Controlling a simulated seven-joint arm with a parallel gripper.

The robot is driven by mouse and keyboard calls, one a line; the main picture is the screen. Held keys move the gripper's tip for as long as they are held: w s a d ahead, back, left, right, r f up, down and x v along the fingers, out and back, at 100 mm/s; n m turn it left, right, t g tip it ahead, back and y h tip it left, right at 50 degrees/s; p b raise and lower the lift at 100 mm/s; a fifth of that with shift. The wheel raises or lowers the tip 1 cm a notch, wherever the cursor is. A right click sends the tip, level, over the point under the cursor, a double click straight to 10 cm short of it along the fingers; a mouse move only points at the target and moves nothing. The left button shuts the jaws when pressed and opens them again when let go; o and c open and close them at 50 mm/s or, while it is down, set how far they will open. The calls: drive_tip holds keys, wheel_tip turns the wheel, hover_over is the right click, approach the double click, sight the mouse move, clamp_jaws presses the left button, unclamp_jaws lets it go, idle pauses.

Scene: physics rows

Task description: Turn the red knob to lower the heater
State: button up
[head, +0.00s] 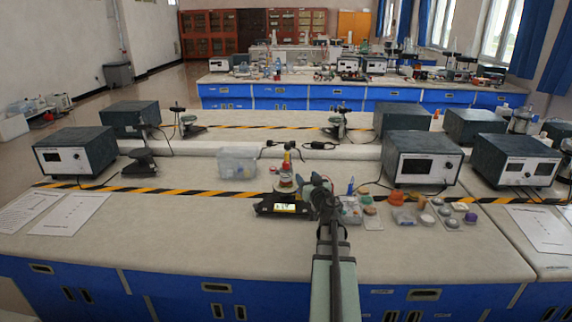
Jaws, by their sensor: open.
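A black device with a lit display (284,208) stands near the middle of the front bench. A small stack of red, yellow and white parts (285,182) rises at its back. I cannot tell whether a red part there is the red knob, and no knob shows clearly. My gripper (318,181) is at the end of the dark arm, just right of the device and close to it. It is open, with nothing seen held in it. My arm and gripper hide part of the device's right side and the bench behind.
A clear plastic box (238,162) stands behind the device. Several small containers, including an orange one (377,184), lie right of my gripper. Grey instrument boxes (422,158) stand farther right. Paper sheets (68,213) lie at left. The bench between the sheets and the device is clear.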

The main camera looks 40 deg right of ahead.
sight(286, 165)
drive_tip(key=w, duration=0.4)
drive_tip(key=w+d+n+y, duration=0.1)
drive_tip(key=w, duration=0.4)
drive_tip(key=w+d+y, duration=0.1)
drive_tip(key=w, duration=0.4)
drive_tip(key=shift+d+t, duration=0.1)
drive_tip(key=shift+t, duration=0.3)
drive_tip(key=shift+c, duration=0.4)
drive_tip(key=c, duration=0.8)
drive_tip(key=shift+m+g+h, duration=0.8)
drive_tip(key=shift+m+h, duration=0.15)
drive_tip(key=shift+h, duration=0.5)
drive_tip(key=shift+m+g+h, duration=0.8)
drive_tip(key=shift+m+h, duration=0.15)
drive_tip(key=shift+h, duration=0.5)
drive_tip(key=shift+c, duration=0.2)
drive_tip(key=shift+m+g+h, duration=0.3)
